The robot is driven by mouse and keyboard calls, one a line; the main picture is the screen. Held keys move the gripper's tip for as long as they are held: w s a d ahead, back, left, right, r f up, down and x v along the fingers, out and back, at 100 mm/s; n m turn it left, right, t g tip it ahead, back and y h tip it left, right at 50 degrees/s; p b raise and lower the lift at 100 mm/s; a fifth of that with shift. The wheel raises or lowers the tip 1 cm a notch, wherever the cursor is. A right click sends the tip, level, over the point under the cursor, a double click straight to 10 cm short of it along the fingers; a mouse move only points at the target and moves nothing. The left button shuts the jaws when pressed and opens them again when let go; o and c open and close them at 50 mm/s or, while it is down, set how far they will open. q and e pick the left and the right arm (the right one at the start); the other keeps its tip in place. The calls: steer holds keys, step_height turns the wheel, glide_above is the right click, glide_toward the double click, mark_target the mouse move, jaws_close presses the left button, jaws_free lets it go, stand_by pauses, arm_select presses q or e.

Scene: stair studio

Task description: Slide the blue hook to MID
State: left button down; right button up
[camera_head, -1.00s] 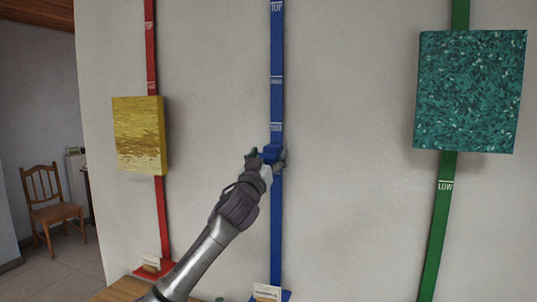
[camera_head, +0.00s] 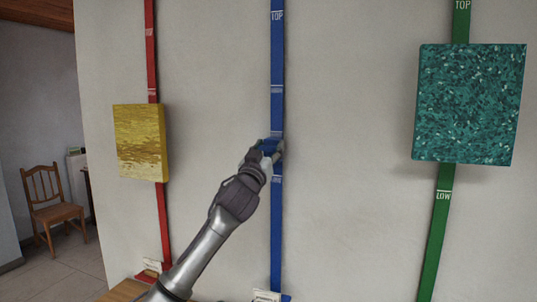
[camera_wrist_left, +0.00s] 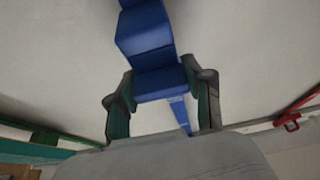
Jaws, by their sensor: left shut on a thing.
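The blue hook (camera_head: 270,146) is a small blue block on the blue vertical rail (camera_head: 277,55) in the middle of the wall. My left gripper (camera_head: 268,150) is shut on the hook, coming from the lower left. In the left wrist view the hook (camera_wrist_left: 158,83) sits between the two fingers (camera_wrist_left: 160,100), with the rail running above and below it. A TOP label shows near the rail's upper end, a pale band lower down, and another label just below the gripper. A faint band lies just above the hook; its lettering is unreadable. My right gripper is out of view.
A yellow picture (camera_head: 140,141) hangs on the red rail (camera_head: 151,60) at left. A teal picture (camera_head: 468,104) hangs on the green rail (camera_head: 436,235) at right. A wooden chair (camera_head: 53,208) stands far left. The wall beside the blue rail is clear.

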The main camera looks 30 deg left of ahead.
arm_select(q)
step_height(320, 180, up, 9)
steer(key=p, duration=0.4)
steer(key=shift+f, duration=0.1)
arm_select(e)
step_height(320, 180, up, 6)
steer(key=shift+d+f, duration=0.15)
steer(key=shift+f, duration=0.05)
arm_select(q)
steer(key=shift+c, duration=2.2)
jaws_free()
steer(key=shift+f, duration=0.1)
steer(key=shift+s+d+f, duration=0.15)
steer(key=shift+s+f, duration=0.2)
steer(key=shift+s, duration=0.15)
steer(key=v, duration=1.1)
steer(key=shift+w, duration=0.1)
